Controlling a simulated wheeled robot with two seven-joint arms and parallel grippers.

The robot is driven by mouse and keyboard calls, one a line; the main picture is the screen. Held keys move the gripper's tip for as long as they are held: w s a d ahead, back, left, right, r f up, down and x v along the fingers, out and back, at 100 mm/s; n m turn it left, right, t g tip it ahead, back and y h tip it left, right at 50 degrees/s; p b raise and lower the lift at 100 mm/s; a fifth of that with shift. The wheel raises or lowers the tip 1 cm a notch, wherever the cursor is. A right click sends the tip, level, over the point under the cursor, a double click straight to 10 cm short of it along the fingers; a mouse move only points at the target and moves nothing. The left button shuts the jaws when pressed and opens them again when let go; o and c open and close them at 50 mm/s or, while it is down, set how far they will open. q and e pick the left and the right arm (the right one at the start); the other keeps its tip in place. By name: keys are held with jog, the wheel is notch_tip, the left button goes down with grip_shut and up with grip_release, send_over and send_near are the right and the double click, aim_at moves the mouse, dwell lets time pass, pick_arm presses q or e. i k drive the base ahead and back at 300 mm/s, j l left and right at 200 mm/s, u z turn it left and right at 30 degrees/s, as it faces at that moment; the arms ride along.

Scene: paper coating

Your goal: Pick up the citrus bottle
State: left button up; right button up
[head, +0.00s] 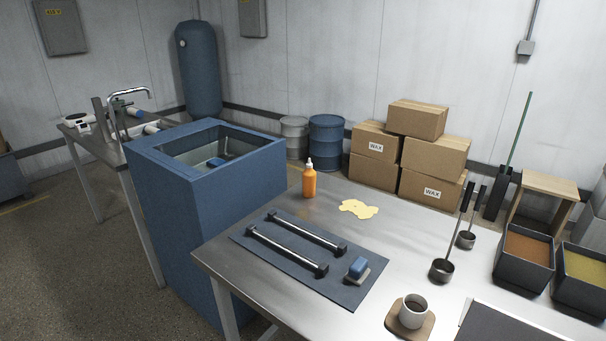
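The citrus bottle, taken to be the orange bottle (309,182) with a pale nozzle tip, stands upright at the far left edge of the metal table (234,259). It stands close to the blue tank. Nothing covers it, and any label is too small to read. Neither of my grippers shows in the head view.
A yellow puddle or cloth (358,209) lies right of the bottle. A dark mat (287,277) holds two metal bars and a blue block (357,267). A cup (412,311), ladles (442,270) and bins (524,257) are to the right. The blue tank (187,204) stands left.

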aim_at(309, 174)
jog(key=i+j+z, duration=0.1)
jog(key=i+j, duration=0.2)
jog(key=j, duration=0.15)
jog(key=i+j+z, duration=0.1)
jog(key=i+j, duration=0.15)
jog(key=j, duration=0.2)
jog(key=i+j, duration=0.25)
jog(key=j, duration=0.2)
jog(key=i+j+z, duration=0.15)
jog(key=i+j, duration=0.15)
jog(key=j, duration=0.2)
jog(key=i+j+z, duration=0.1)
jog(key=j, duration=0.35)
jog(key=i+j+z, duration=0.1)
jog(key=i+j, duration=0.25)
jog(key=j, duration=0.2)
jog(key=i+j, duration=0.15)
jog(key=j, duration=0.4)
jog(key=i+j+z, duration=0.15)
jog(key=j, duration=0.35)
jog(key=i, duration=0.05)
